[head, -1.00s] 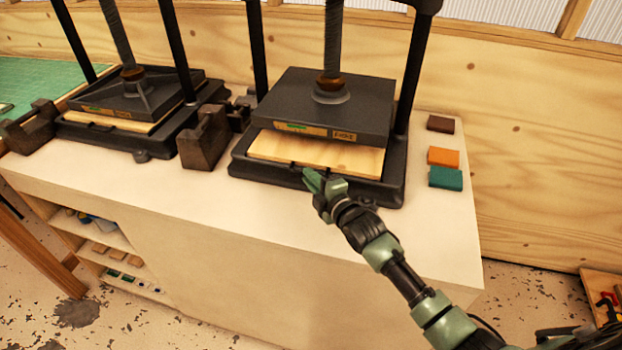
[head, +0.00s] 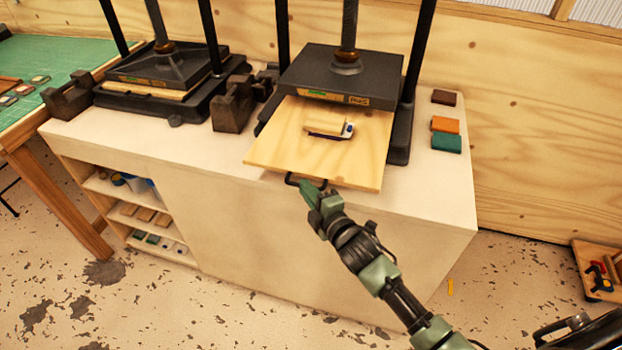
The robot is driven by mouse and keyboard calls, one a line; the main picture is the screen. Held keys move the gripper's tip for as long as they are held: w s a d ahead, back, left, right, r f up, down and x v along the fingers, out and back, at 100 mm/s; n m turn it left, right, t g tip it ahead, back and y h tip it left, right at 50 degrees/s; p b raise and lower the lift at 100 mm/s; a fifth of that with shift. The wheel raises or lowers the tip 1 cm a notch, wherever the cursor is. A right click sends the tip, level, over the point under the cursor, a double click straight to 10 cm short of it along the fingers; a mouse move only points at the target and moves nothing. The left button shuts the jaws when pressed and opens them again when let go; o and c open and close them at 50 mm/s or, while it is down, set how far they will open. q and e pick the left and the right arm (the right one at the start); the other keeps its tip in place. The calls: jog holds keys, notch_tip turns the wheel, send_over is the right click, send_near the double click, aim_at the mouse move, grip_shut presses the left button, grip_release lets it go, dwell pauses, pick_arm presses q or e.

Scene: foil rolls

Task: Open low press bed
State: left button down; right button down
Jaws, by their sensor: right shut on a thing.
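The wooden press bed (head: 285,155) is slid out toward me from under the dark platen (head: 340,75) of the right-hand press. Its front part reaches the front edge of the white counter. A pale block-like item with a dark blue and white end (head: 327,128) lies on the bed. My right gripper (head: 308,188) is shut on the dark handle (head: 294,181) at the bed's front edge; its fingers partly hide the handle. My left gripper is not in view.
A second press (head: 165,80) stands to the left with its bed in. A dark block (head: 232,104) sits between the presses. Brown, orange (head: 445,124) and teal blocks lie at the right of the counter (head: 205,160). Open shelves are at the lower left.

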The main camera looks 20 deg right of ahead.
jog(key=shift+s+a, duration=0.4)
jog(key=shift+s, duration=0.3)
jog(key=c, duration=1.5)
grip_release()
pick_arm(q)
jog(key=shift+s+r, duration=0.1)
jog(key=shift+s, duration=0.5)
